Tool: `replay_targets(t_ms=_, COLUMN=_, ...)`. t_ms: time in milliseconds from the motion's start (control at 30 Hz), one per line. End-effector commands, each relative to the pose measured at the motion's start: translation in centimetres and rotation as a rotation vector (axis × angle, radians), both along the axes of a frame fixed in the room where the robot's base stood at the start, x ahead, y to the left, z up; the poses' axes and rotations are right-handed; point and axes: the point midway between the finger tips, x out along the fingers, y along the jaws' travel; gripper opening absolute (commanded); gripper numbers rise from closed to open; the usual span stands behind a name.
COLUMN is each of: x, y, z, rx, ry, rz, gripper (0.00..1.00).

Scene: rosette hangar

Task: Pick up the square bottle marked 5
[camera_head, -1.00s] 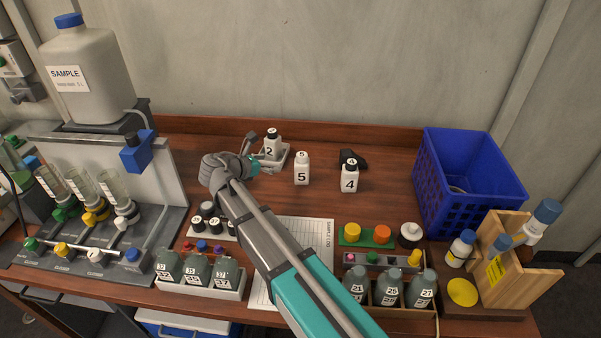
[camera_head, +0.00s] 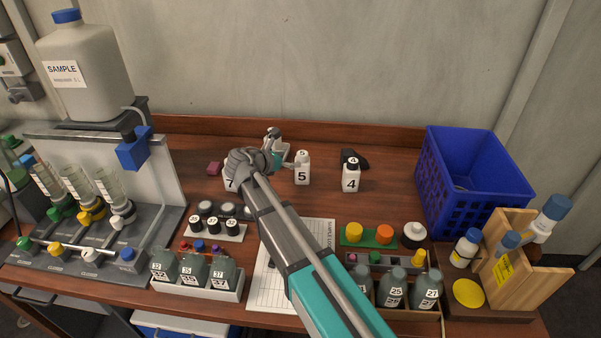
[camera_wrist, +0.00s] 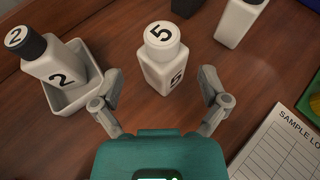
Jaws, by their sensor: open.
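The square bottle marked 5 (camera_head: 302,168) is white and stands upright on the table near the back. In the wrist view the bottle marked 5 (camera_wrist: 163,60) is ahead of my gripper (camera_wrist: 160,103), centred between the two fingers. My gripper is open and empty, its fingertips just short of the bottle. In the head view my gripper (camera_head: 281,160) is just left of the bottle, at about its height.
The bottle marked 2 (camera_wrist: 55,62), black-capped, stands tilted in a white tray (camera_wrist: 76,98) left of the fingers. The bottle marked 4 (camera_head: 351,176) stands to the right. A blue crate (camera_head: 470,185) stands at right.

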Motion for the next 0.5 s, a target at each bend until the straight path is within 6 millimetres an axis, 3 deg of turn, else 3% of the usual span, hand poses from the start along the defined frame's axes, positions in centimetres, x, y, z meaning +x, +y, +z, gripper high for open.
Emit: replay_targets(t_ms=500, x=0.53, y=-0.57, z=-0.27, rx=0.000, ry=0.000, rz=-0.001, gripper=0.94)
